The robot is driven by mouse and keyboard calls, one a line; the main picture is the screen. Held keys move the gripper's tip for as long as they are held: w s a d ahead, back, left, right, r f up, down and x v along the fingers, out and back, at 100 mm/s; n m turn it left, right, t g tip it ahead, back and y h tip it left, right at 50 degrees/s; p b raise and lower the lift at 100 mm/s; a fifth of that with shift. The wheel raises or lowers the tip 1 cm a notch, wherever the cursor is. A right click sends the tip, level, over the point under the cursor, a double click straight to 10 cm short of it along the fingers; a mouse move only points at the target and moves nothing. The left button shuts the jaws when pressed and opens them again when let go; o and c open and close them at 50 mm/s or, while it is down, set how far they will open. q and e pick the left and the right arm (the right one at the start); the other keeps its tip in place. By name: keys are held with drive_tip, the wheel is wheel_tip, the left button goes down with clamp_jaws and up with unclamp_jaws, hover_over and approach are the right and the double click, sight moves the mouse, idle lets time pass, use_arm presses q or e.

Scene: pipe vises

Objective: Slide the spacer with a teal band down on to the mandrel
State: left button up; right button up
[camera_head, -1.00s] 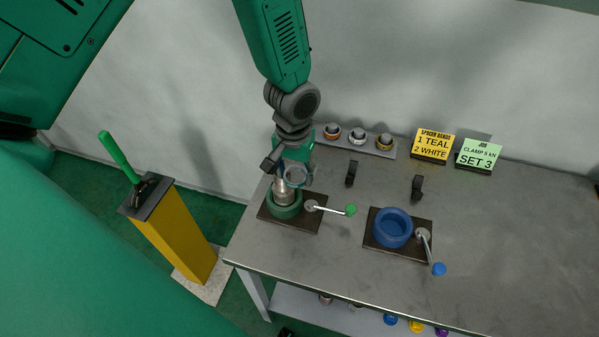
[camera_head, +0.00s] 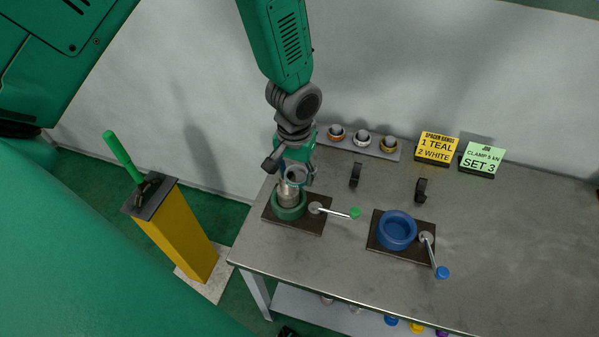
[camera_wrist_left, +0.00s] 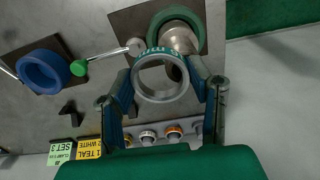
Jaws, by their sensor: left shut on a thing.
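The spacer with a teal band (camera_wrist_left: 160,77) shows in the wrist view as a grey ring held between the two fingers of my left gripper (camera_wrist_left: 166,92). In the head view the spacer (camera_head: 295,175) is partly covered by the gripper (camera_head: 297,172), which is shut on it. The mandrel (camera_head: 288,195) is a metal post standing in the green vise (camera_head: 289,208); the wrist view shows the mandrel (camera_wrist_left: 181,40) just beyond the ring. The spacer is near the mandrel's top and looks offset from it in the wrist view. I cannot tell whether they touch. My right gripper is not in view.
A rack (camera_head: 377,152) with several banded spacers stands at the back. The blue vise (camera_head: 396,230) sits to the right. Yellow (camera_head: 436,147) and green (camera_head: 481,158) signs stand behind. A green-handled lever (camera_head: 123,157) tops a yellow post. The table's right side is clear.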

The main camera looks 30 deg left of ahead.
use_arm(q)
drive_tip(key=shift+a+f, duration=0.1)
drive_tip(key=shift+a, duration=1.2)
drive_tip(key=shift+d, duration=0.2)
drive_tip(key=shift+a+p, duration=0.15)
drive_tip(key=shift+p, duration=0.15)
drive_tip(key=shift+a, duration=0.75)
drive_tip(key=shift+d, duration=1)
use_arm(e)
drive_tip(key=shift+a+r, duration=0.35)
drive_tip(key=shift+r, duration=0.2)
use_arm(q)
drive_tip(key=shift+a, duration=0.15)
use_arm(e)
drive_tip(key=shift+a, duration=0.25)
